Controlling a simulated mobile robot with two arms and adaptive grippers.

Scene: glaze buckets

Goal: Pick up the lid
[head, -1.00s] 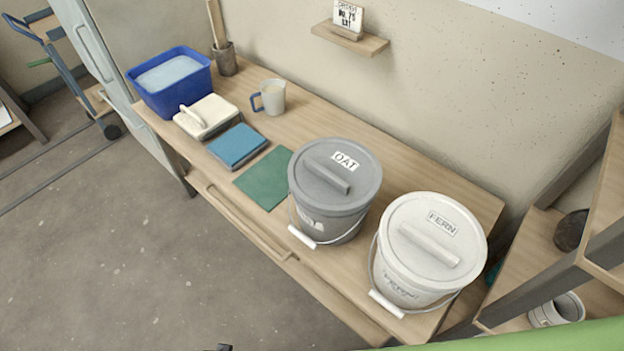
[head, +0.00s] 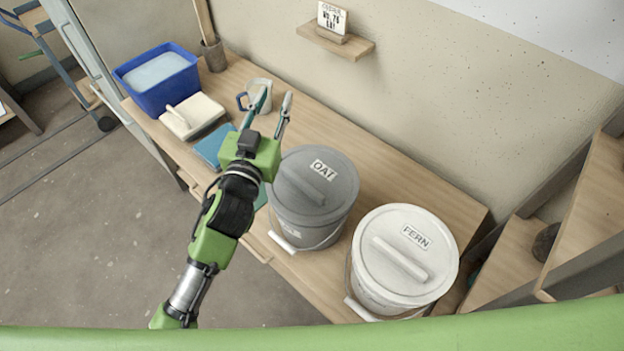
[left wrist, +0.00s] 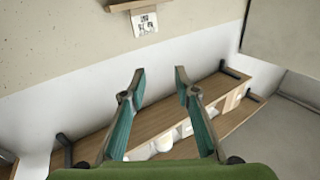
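Two lidded buckets stand on the bench. The grey lid (head: 317,183) marked OAT sits on the grey bucket (head: 303,232). The white lid (head: 405,255) marked FERN sits on the white bucket (head: 377,297). Each lid has a bar handle across its top. My left gripper (head: 273,98) is raised over the bench, left of the grey lid in the head view, with fingers apart and nothing between them. Its open fingers also show in the left wrist view (left wrist: 158,82). My right gripper is not in view.
On the bench's left are a blue tub (head: 160,80), a cream block with a handle (head: 192,116), a blue pad (head: 212,148) and a mug (head: 256,92). A small wall shelf (head: 335,42) holds a card. Wooden shelving (head: 510,262) stands at right.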

